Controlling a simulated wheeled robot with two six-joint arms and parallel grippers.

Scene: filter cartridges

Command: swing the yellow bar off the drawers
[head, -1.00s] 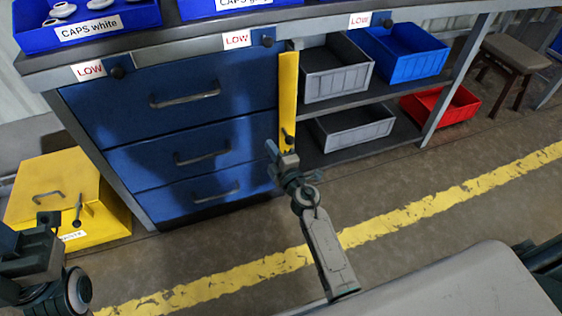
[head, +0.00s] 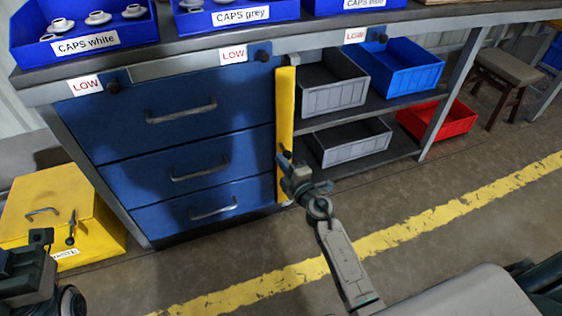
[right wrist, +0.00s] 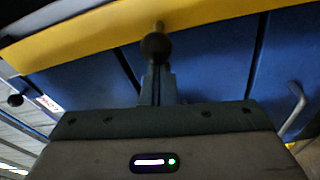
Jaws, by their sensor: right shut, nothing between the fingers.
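The yellow bar (head: 285,125) stands upright along the right edge of the blue drawers (head: 180,120). In the right wrist view the yellow bar (right wrist: 95,38) crosses the top of the picture, with the blue drawer fronts (right wrist: 210,65) behind it. A dark round knob (right wrist: 157,46) on a short stem stands out from the bar. My right gripper (head: 287,160) is shut and empty at the bar's lower part, close by the knob. I cannot tell whether it touches the knob. My left gripper (head: 42,245) is at the lower left edge, away from the bar; its fingers do not show clearly.
A yellow box (head: 65,210) stands on the floor left of the drawers. Grey bins (head: 335,95) and a blue bin (head: 405,75) sit on shelves right of the bar. A red bin (head: 440,122) is low at the right. The floor in front is clear.

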